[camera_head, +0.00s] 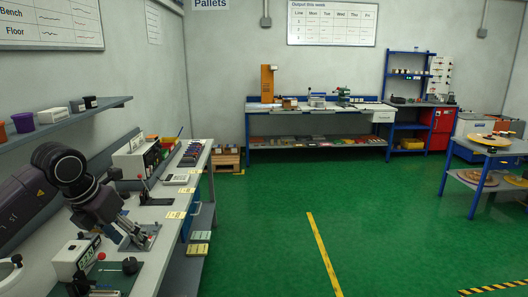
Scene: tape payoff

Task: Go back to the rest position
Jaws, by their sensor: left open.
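My left arm comes in from the left over the workbench (150,262). My left gripper (140,242) points down and to the right, its fingers just above or at a small metal plate (149,234) on the bench. It is open, and I see nothing held between its fingers; whether the fingertips touch the plate I cannot tell. My right gripper is not in view.
A wall shelf (60,124) runs above the bench. A back bench (320,143) and blue-framed table (490,148) stand farther off. The green floor (270,235) is clear.

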